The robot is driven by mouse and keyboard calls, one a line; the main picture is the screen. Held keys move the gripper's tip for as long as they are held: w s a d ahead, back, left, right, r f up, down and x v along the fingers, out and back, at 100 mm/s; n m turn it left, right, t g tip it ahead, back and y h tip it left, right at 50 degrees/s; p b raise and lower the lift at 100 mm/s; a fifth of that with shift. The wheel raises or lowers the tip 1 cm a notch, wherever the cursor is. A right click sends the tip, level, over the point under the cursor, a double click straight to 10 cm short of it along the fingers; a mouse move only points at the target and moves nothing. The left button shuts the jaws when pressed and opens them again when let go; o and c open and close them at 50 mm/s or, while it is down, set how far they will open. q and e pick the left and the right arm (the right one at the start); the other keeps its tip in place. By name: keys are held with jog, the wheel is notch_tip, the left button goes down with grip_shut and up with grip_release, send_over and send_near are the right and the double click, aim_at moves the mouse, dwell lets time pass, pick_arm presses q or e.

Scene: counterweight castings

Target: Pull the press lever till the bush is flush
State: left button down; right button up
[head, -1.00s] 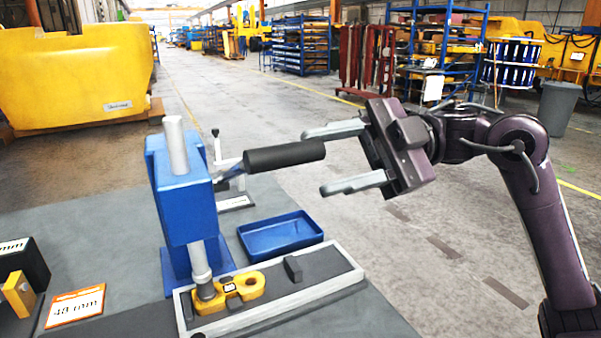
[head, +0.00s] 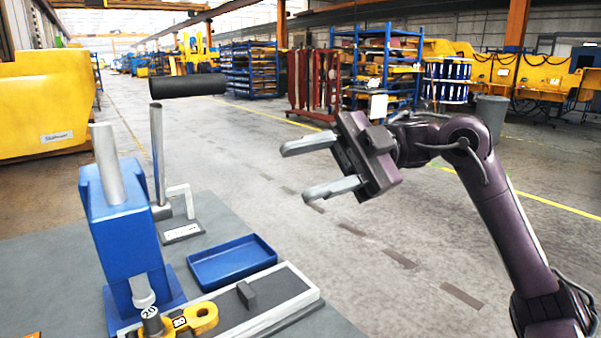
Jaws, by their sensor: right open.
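The blue press (head: 118,225) stands at left on the bench. Its lever (head: 157,150) points up, with the black grip (head: 187,87) at its top. The ram's lower end (head: 142,290) is just above a grey bush (head: 152,326) marked 20; I cannot tell if they touch. The bush appears to stand proud at the left end of a yellow casting (head: 200,317), whose lower part is cut off by the picture edge. My right gripper (head: 296,170) is open and empty, right of the lever and apart from it. My left gripper is out of view.
A blue tray (head: 232,262) sits right of the press, behind the grey fixture (head: 290,296) with its dark block (head: 246,295). A small stand (head: 183,213) is behind the press. The floor beyond the bench is clear near my right arm.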

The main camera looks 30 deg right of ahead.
jog(key=d, duration=0.6)
dwell(0.4)
jog(key=shift+w, duration=0.1)
dwell(0.6)
